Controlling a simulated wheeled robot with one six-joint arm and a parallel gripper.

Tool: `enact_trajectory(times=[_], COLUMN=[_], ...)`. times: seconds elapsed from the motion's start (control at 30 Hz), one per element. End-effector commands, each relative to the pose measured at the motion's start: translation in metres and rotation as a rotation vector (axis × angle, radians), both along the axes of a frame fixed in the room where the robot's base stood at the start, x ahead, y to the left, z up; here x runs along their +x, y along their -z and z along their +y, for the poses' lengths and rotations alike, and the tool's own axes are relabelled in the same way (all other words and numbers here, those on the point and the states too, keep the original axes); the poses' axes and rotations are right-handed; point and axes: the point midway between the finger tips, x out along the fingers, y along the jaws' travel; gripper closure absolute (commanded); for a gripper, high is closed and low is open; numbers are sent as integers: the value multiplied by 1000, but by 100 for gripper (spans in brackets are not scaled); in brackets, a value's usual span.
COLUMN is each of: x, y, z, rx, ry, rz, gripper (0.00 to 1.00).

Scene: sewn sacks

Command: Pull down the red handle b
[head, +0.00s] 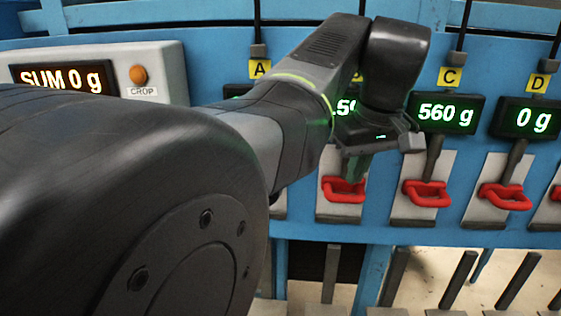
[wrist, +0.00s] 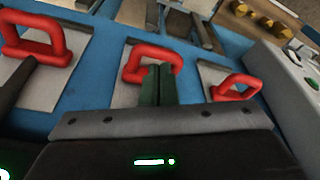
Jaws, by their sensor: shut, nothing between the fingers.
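The red handle b (head: 343,190) is on a pale plate on the blue panel, left of handle C (head: 427,194). It is the middle red handle in the wrist view (wrist: 137,58). My gripper (head: 352,172) is just above handle b in the head view. In the wrist view its two fingers (wrist: 160,68) are pressed together, empty, and their tips overlap the handle's loop. I cannot tell whether they touch it or are inside the loop. My arm hides the B label and part of its display.
Handle D (head: 505,196) is farther right. Handle A (wrist: 236,88) shows in the wrist view. Displays read 560 g at C (head: 446,113) and 0 g at D (head: 526,119). A SUM 0 g box (head: 160,70) stands left. Several grey levers (head: 458,280) are below.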

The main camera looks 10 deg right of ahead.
Motion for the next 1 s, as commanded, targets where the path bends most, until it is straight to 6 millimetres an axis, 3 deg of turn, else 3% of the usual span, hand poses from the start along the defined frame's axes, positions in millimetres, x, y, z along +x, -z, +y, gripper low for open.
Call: enact_trajectory(times=[0.1,0.3,0.87,1.0], x=[4,9,11,11], y=[19,39,44,53], z=[1,2,2,2], rx=[1,0,1,2], ry=[-1,-1,0,0], rz=[1,0,1,1], gripper=[100,100,100,100])
